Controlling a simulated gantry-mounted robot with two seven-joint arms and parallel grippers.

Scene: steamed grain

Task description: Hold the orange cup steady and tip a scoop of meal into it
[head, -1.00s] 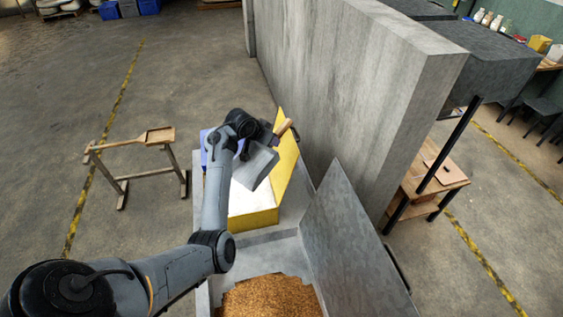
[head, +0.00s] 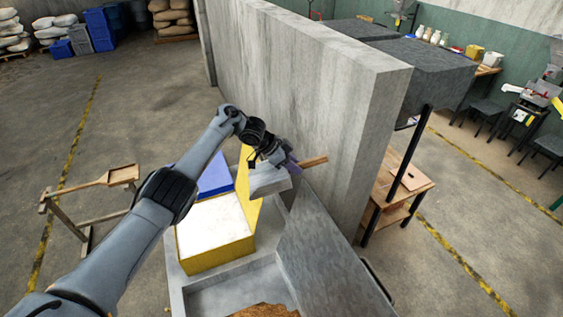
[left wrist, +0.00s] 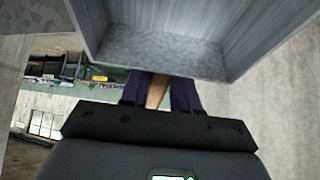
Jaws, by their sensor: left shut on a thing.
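My left gripper (head: 290,163) is shut on the wooden handle (head: 313,162) of a grey metal scoop (head: 268,181). The scoop is held in the air near the yellow bin's raised lid, beside the concrete wall. In the left wrist view the handle (left wrist: 156,93) lies between the purple fingers, and the scoop's visible inside (left wrist: 160,55) looks bare grey. Brown grainy meal (head: 265,311) shows at the bottom edge of the head view, in a grey metal trough (head: 232,292). I see no orange cup. My right gripper is not in view.
A yellow bin (head: 216,258) of white powder stands behind the trough, with a blue bin (head: 216,177) beyond it. A concrete wall (head: 310,85) rises close to the scoop. A wooden table (head: 398,185) stands right of the wall. A wooden shovel (head: 115,176) rests on a stand at left.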

